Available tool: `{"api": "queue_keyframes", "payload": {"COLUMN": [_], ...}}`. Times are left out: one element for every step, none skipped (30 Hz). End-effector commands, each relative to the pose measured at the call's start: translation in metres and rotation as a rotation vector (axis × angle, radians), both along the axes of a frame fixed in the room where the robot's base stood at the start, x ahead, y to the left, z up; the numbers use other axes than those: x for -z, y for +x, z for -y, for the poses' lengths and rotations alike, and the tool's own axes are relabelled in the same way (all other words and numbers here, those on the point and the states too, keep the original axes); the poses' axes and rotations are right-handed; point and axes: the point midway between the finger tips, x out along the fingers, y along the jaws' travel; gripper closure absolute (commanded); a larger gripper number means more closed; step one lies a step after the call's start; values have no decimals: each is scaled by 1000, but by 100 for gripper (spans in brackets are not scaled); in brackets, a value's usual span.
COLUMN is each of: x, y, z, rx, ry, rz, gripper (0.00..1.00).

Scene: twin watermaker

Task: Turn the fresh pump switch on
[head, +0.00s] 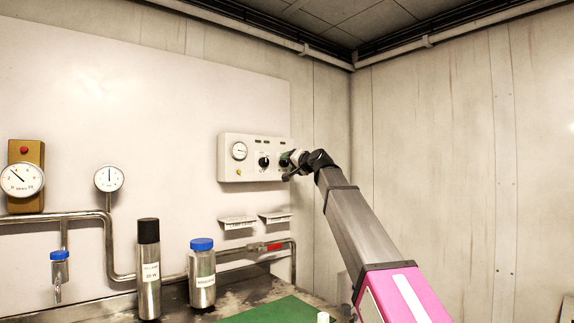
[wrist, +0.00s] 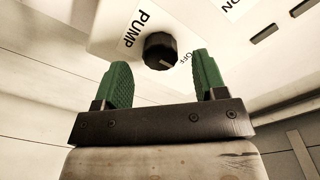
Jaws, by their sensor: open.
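A black round knob (wrist: 160,51) sits on a white panel face in the wrist view. The word PUMP is printed beside it and OFF at its lower right; its pale mark points toward OFF. My gripper (wrist: 162,64) has two green fingers spread apart, with the knob beyond and between their tips; contact cannot be told. In the head view, the control panel (head: 229,168) hangs on the wall and my gripper (head: 285,158) is at its right part, hiding that area. Another black knob (head: 264,161) shows just left of my gripper.
The panel also carries a round gauge (head: 239,151). Two small label shelves (head: 238,223) are below it. A pipe (head: 225,258), a black-capped cylinder (head: 149,275) and a blue-capped bottle (head: 202,280) stand lower left. The right wall is bare.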

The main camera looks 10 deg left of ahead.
Motion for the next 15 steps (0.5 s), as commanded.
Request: {"api": "queue_keyframes", "payload": {"x": [-1, -1, -1, -1, -1, -1, -1, 0, 0, 0, 0, 0, 0, 0, 0], "y": [8, 10, 13, 14, 16, 17, 17, 17, 17, 17, 17, 17, 17, 17, 17], "z": [-6, -9, -12, -13, -15, -16, -17, -17, -17, -17, -17, -17, -17, -17, -17], "rx": [0, 0, 0, 0, 1, 1, 1, 1, 1, 1, 1, 1, 1, 1, 1], "ry": [0, 0, 0, -1, -1, -1, -1, -1, -1, -1, -1, -1, -1, -1, -1], "rz": [0, 0, 0, 1, 0, 0, 0, 0, 0, 0, 0, 0, 0, 0, 0], "gripper": [35, 35, 35, 35, 35, 35, 35, 35, 35, 35, 35, 35, 35, 35, 45]}}
